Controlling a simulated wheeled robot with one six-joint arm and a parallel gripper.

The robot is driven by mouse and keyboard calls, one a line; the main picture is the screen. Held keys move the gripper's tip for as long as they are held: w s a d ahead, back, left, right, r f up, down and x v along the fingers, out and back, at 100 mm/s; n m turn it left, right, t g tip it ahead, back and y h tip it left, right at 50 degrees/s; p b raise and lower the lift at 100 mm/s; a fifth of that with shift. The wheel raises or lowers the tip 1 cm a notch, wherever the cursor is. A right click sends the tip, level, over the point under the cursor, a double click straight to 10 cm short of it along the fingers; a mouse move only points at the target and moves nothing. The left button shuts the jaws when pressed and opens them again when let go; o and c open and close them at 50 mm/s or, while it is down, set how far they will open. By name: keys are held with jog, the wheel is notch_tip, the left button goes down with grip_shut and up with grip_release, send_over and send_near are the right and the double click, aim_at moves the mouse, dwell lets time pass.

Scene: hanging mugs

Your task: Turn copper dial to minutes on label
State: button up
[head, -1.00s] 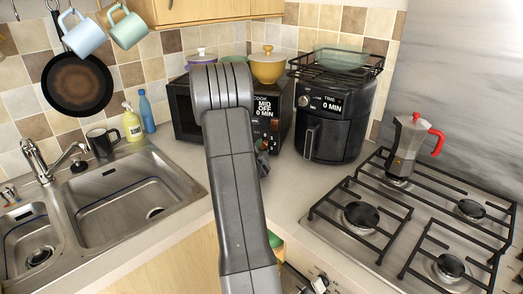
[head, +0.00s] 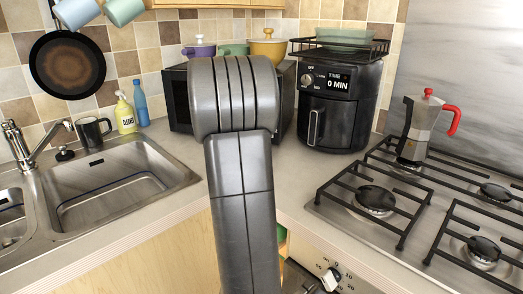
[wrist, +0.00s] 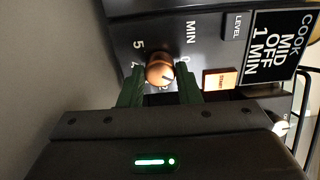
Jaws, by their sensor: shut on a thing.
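In the wrist view the copper dial (wrist: 160,73) sits on the dark microwave panel, beside the MIN lettering and printed numbers. My gripper (wrist: 160,88) is shut on it, with one green finger at each side. A dark mark shows on the dial's face, but the exact number it points to is unclear. I cannot make out a label giving minutes.
An orange button (wrist: 220,79) is close to the right finger. The black air fryer (head: 335,110), reading TIME 0 MIN, stands right of the microwave. A gas hob (head: 400,200) with a moka pot (head: 420,128) is at right, and a sink (head: 115,185) at left.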

jog(key=m+b, duration=0.3)
jog(key=b, duration=0.1)
jog(key=m+b, duration=0.2)
jog(key=b, duration=0.1)
jog(key=shift+f+m, duration=0.3)
jog(key=m+b, duration=0.4)
jog(key=shift+r+m, duration=0.2)
jog(key=shift+m, duration=0.2)
jog(key=o, duration=1)
jog(key=shift+c, duration=0.2)
jog(key=shift+r, duration=0.1)
jog(key=v, duration=1.4)
jog(key=shift+p, duration=0.35)
